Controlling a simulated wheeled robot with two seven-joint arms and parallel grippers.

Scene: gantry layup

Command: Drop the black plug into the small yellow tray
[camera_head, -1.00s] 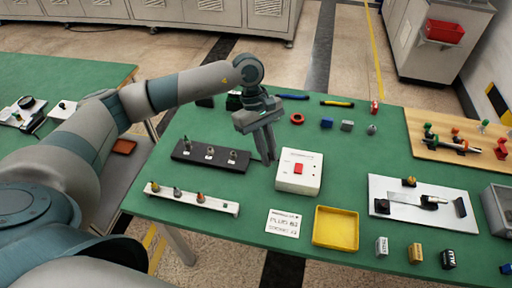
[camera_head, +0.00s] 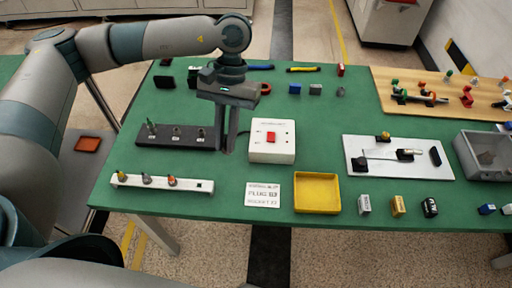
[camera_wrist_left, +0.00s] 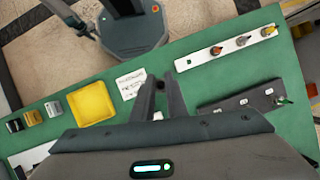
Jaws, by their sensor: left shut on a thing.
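My left gripper (camera_head: 229,150) points down between the black rack and the white box with a red switch. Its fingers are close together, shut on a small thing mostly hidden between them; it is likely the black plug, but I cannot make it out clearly. The same fingers show in the left wrist view (camera_wrist_left: 161,84). The small yellow tray (camera_head: 317,193) is empty, near the table's front edge, to the right of and nearer than the gripper; it also shows in the left wrist view (camera_wrist_left: 91,103). My right gripper is not in view.
The black rack (camera_head: 168,141) with small fittings stands left of the gripper, the white box (camera_head: 272,141) right. A white rail (camera_head: 195,185) and printed card (camera_head: 263,195) lie in front. Small labelled blocks (camera_head: 398,206) stand right of the tray.

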